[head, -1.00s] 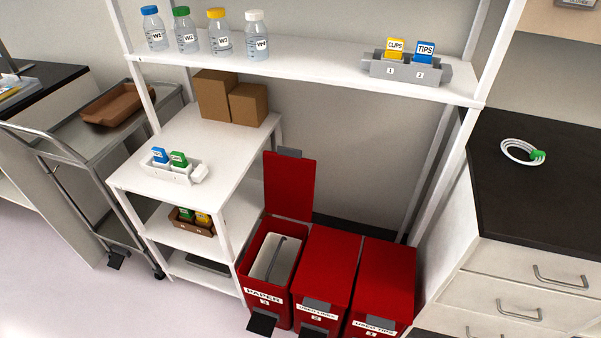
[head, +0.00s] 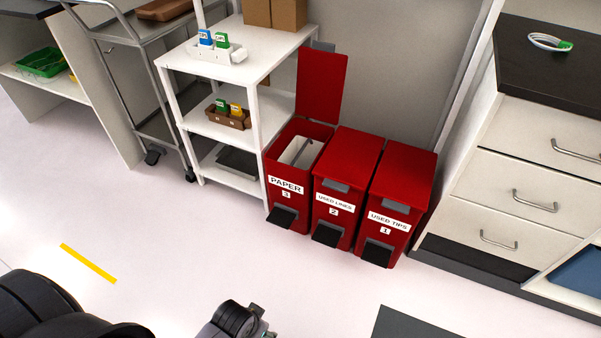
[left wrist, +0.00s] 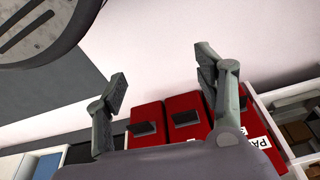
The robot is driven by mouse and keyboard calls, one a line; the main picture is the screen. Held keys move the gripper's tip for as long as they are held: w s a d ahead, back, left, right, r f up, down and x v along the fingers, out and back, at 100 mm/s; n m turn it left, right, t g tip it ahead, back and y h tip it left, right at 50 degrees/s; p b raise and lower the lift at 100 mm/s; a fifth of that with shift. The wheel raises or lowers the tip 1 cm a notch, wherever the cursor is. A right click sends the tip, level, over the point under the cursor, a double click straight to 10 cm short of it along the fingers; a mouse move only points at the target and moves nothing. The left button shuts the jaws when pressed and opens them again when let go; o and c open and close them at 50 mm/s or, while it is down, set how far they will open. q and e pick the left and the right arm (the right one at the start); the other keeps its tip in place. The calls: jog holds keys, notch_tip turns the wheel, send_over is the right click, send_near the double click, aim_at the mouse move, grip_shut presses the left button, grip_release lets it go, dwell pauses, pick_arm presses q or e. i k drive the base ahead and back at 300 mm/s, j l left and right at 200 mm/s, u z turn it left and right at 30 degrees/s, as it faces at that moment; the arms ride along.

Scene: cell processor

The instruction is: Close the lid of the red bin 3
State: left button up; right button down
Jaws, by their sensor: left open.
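Red bin 3 (head: 285,160), labelled PAPER, is the leftmost of three red bins in the head view. Its red lid (head: 321,85) stands up, leaving the bin open with a pale liner showing inside. A black pedal (head: 282,217) is at its foot. Part of my left arm's end shows at the bottom of the head view, well in front of the bins. In the left wrist view my left gripper (left wrist: 162,65) has its two fingers apart with nothing between them. Bin 3's PA label (left wrist: 258,142) shows beyond the right finger. My right gripper is not in view.
Bin 2 (head: 346,160) and bin 1 (head: 402,175) stand shut beside bin 3. A white shelf table (head: 270,45) stands to their left, and a drawer cabinet (head: 535,150) to the right. The floor (head: 180,250) before the bins is clear.

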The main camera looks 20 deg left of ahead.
aim_at(321, 70)
jog(key=i+u, duration=0.3)
jog(key=i+l+u, duration=0.25)
jog(key=i, duration=0.3)
jog(key=j, duration=0.05)
